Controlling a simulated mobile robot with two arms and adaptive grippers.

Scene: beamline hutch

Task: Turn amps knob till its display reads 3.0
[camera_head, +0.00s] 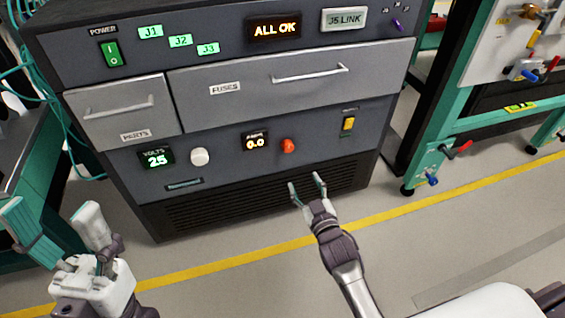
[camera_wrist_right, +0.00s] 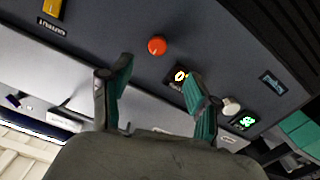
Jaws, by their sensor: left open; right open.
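The amps knob (camera_head: 288,146) is a small red-orange knob on the lower panel of the grey cabinet. The amps display (camera_head: 256,142) to its left reads 0.0. My right gripper (camera_head: 307,187) is open and empty, below the knob and in front of the vent grille. In the right wrist view the red knob (camera_wrist_right: 157,45) shows beyond the open fingers (camera_wrist_right: 160,85), apart from them. The amps display (camera_wrist_right: 181,76) there is partly hidden by a finger. My left gripper (camera_head: 55,222) is open and empty at the lower left, away from the cabinet.
A white knob (camera_head: 200,156) and the volts display (camera_head: 156,158), reading about 25, sit left of the amps display. A yellow switch (camera_head: 349,123) is to the right. The drawers (camera_head: 300,92) above are shut. Floor in front of the cabinet (camera_head: 230,275) is clear.

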